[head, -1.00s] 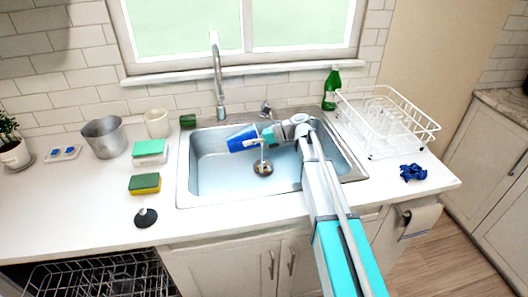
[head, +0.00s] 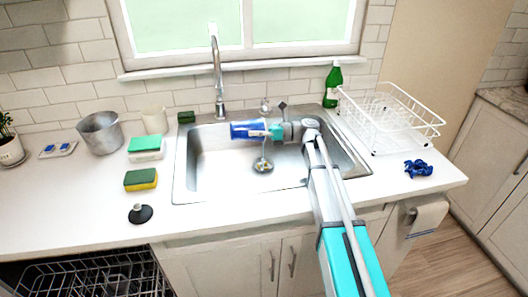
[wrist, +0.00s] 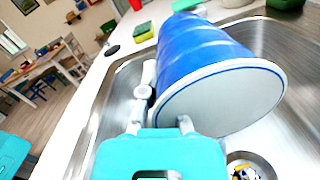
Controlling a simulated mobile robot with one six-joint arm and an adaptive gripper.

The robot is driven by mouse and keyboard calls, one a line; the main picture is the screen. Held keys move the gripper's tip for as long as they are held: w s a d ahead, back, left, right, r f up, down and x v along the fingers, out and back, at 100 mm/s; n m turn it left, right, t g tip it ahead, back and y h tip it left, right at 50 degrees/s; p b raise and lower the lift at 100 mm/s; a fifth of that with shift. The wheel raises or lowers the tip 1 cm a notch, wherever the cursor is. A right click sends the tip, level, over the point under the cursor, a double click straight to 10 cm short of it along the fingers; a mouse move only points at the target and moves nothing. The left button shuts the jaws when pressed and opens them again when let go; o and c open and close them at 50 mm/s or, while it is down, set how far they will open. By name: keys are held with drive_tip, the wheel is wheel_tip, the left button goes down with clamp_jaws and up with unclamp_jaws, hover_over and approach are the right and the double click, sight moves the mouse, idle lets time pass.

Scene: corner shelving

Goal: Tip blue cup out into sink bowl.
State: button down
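The blue cup (head: 246,130) lies on its side in the air over the back part of the metal sink bowl (head: 215,178), its long axis nearly level. My gripper (head: 277,131) is shut on the cup at its right end in the head view. In the wrist view the cup (wrist: 207,50) fills the middle, with a pale round end facing the camera; I cannot tell if that is its base or its mouth. My gripper's fingers (wrist: 160,110) partly hide behind the cup. The drain (head: 263,166) shows below the cup. No liquid stream is visible.
The tap (head: 219,75) stands behind the sink. A green bottle (head: 333,87) and white dish rack (head: 392,122) stand to the right. Sponges (head: 141,180), a metal pot (head: 100,133), a pale cup (head: 155,121) and a black stopper (head: 140,213) are on the left counter.

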drive_tip(key=shift+w+d+r+y+b, duration=0.2)
drive_tip(key=shift+d+y+b, duration=0.35)
drive_tip(key=shift+y+b, duration=0.55)
drive_tip(key=shift+a+r+h+p, duration=0.15)
drive_tip(key=shift+r+h+p, duration=0.05)
drive_tip(key=shift+h+p, duration=0.15)
drive_tip(key=shift+s+a+h+p, duration=0.15)
drive_tip(key=shift+a+h+p, duration=0.3)
drive_tip(key=shift+p, duration=0.65)
drive_tip(key=shift+s+f+h+p, duration=0.1)
drive_tip(key=shift+h+p, duration=0.4)
drive_tip(key=shift+a+f+h, duration=0.2)
drive_tip(key=shift+f+h, duration=0.1)
drive_tip(key=shift+f, duration=0.15)
drive_tip(key=shift+a+h+p, duration=0.15)
drive_tip(key=shift+h+p, duration=0.25)
drive_tip(key=shift+p, duration=0.25)
